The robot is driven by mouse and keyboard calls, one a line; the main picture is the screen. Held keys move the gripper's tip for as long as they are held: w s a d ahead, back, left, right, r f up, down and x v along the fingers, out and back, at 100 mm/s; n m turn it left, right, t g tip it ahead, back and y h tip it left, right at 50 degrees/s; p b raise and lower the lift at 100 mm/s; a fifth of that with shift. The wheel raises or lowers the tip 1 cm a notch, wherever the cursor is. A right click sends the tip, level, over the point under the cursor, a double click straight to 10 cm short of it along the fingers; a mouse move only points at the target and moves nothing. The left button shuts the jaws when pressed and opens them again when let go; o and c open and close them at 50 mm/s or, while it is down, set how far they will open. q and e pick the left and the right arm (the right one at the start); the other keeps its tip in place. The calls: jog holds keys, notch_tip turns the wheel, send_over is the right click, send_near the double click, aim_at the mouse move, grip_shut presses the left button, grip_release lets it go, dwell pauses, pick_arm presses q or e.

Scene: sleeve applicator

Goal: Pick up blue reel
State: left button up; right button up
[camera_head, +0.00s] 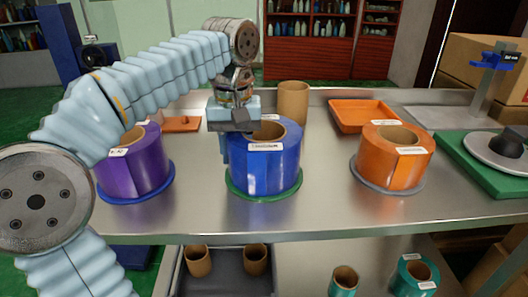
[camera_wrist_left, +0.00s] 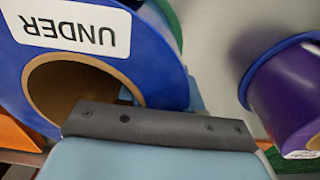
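The blue reel (camera_head: 265,165) stands on a green disc (camera_head: 240,192) in the middle of the bench, with a brown core and a white label on top. My left gripper (camera_head: 236,125) is at the reel's upper left edge, pointing down. In the left wrist view the blue reel (camera_wrist_left: 150,65) fills the upper left, its label reading "UNDER" upside down. A dark gripper plate (camera_wrist_left: 160,130) overlaps the lower edge of its core opening. The fingertips are mostly hidden, so I cannot tell whether they touch or grip the reel. My right gripper is not in view.
A purple reel (camera_head: 135,172) stands to the left on a blue disc, and an orange reel (camera_head: 392,165) to the right on a grey disc. A brown tube (camera_head: 293,100) and an orange tray (camera_head: 362,115) stand behind. Bare bench (camera_head: 325,170) lies between the blue and orange reels.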

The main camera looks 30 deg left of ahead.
aim_at(236, 134)
pick_arm(q)
grip_shut()
jog(key=shift+r, duration=0.15)
dwell(1.1)
jog(key=shift+r, duration=0.45)
notch_tip(236, 134, up, 2)
jog(key=shift+r+p, duration=0.15)
jog(key=shift+p, duration=0.4)
jog(key=s+d+r+p, duration=0.3)
jog(key=s+r, duration=0.6)
jog(key=s, duration=0.4)
jog(key=shift+s+d+r, duration=0.2)
jog(key=shift+d+r, duration=0.1)
jog(key=shift+d, duration=0.45)
